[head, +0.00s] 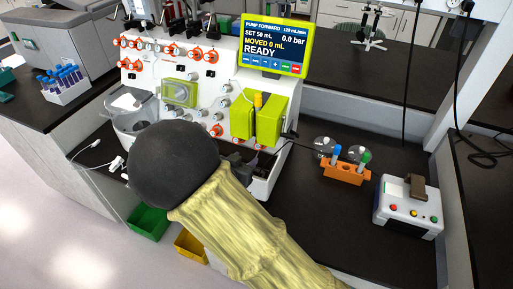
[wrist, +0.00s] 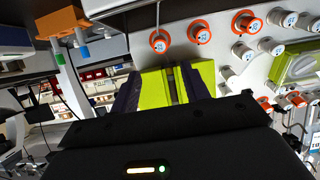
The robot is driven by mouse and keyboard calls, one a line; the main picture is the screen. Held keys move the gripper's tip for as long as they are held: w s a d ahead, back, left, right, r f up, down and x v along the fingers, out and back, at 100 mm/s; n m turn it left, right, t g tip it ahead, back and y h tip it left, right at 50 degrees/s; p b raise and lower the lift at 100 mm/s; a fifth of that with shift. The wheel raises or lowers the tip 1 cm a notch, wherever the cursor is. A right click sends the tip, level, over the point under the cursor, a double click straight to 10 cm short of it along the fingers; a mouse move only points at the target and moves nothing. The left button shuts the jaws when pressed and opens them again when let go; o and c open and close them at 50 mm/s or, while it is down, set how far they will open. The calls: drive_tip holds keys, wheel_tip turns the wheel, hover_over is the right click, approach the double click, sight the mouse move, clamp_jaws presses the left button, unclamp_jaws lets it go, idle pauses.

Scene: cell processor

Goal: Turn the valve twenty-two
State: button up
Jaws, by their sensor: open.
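Several round white valve knobs, some with orange rings, sit on the white cell processor (head: 150,78), in upper rows and lower down. In the wrist view, orange-ringed knobs (wrist: 199,32) line the top and more stand at the right. My gripper (wrist: 162,72) is open and empty, its two dark fingers apart. The yellow-green pump block (wrist: 154,88) shows between and beyond them. No knob lies between the fingers. In the head view my arm hides the processor's lower front.
A pump screen (head: 275,45) reads READY. An orange rack (head: 344,173) with tubes stands on the dark bench to the right, near a white device (head: 408,208). A blue-capped tube rack (head: 68,90) is far left. Green (head: 148,220) and yellow bins are below. Bare bench lies at the right.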

sight(258, 147)
drive_tip(key=x, duration=1.1)
drive_tip(key=shift+w+d+f+p, duration=0.1)
drive_tip(key=shift+w+f+p, duration=0.05)
drive_tip(key=shift+p, duration=0.15)
drive_tip(key=c, duration=1)
